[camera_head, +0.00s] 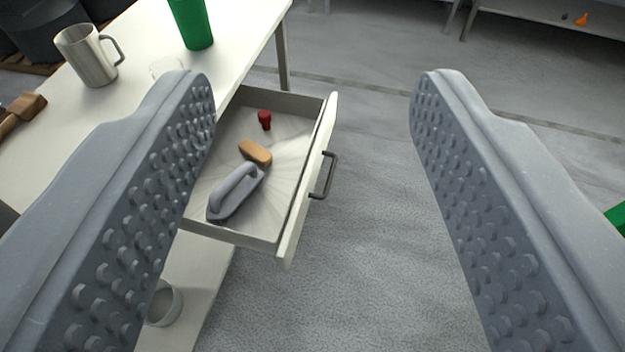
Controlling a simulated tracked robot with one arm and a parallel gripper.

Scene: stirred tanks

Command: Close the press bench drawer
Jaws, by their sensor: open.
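The press bench drawer (303,192) stands pulled out from under the white bench top (230,42), to the left of the picture's middle. Its front panel faces right and carries a dark bar handle (325,176). Inside lie a grey tool with a handle (238,192), a tan block (255,152) and a small red piece (265,120). My gripper (312,90) is open with nothing between its fingers. The drawer front and handle show between the two fingers, beyond them. The left finger hides part of the drawer's left side and the bench edge.
A metal mug (88,55), a green cup (191,22) and a clear round item (166,67) stand on the bench. A pale container (164,303) sits on the lower shelf. Grey floor (370,240) right of the drawer is clear. A shelf (545,14) stands far back right.

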